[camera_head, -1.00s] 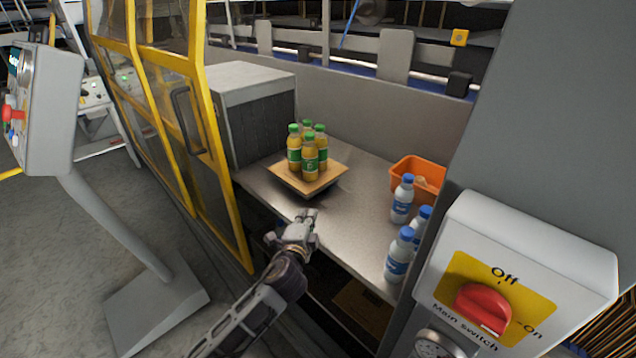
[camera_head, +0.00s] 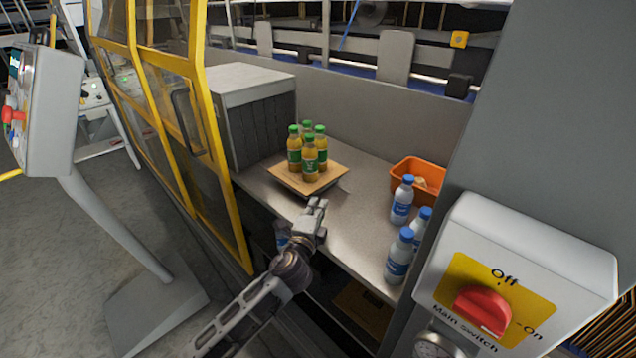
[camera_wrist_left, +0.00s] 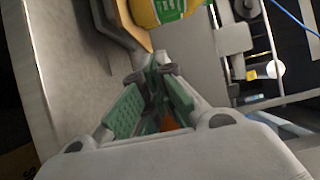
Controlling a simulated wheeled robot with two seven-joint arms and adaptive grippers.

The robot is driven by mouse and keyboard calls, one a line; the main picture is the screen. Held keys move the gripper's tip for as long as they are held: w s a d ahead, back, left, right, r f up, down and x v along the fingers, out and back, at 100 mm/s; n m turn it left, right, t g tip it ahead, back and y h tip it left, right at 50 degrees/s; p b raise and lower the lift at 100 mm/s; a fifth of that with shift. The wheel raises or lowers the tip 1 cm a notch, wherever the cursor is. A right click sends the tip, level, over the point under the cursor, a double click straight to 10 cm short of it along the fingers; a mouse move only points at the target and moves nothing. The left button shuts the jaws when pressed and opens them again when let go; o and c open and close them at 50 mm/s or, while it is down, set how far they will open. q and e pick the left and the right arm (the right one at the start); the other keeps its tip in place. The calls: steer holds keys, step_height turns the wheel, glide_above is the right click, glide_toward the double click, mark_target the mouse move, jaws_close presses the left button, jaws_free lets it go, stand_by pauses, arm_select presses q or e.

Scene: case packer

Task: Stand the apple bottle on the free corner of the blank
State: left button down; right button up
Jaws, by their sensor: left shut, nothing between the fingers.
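Several apple bottles with green caps and amber juice (camera_head: 309,160) stand upright, grouped on the tan cardboard blank (camera_head: 327,178). The blank rests on a dark raised support on the metal table. My left gripper (camera_head: 318,204) is in front of the blank, apart from it and from the bottles. Its fingers are shut and empty. In the left wrist view my left gripper's fingertips (camera_wrist_left: 149,73) meet, with a juice bottle (camera_wrist_left: 160,10) and the blank's edge (camera_wrist_left: 122,22) beyond them. My right gripper is not in view.
White bottles with blue caps (camera_head: 401,254) stand at the table's right, beside an orange bin (camera_head: 405,183). A grey box (camera_head: 250,85) and yellow-framed guard door (camera_head: 222,160) stand left. A main switch box (camera_head: 530,235) is at front right. The middle of the table (camera_head: 350,215) is clear.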

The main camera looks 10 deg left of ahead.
arm_select(q)
steer(key=shift+w+d, duration=0.15)
steer(key=shift+w, duration=1.75)
steer(key=shift+w+d+p, duration=0.15)
steer(key=shift+w+p, duration=0.15)
steer(key=shift+w, duration=2.05)
steer(key=shift+w+a, duration=0.9)
steer(key=shift+w, duration=0.15)
steer(key=shift+w+a, duration=0.4)
steer(key=shift+w, duration=0.1)
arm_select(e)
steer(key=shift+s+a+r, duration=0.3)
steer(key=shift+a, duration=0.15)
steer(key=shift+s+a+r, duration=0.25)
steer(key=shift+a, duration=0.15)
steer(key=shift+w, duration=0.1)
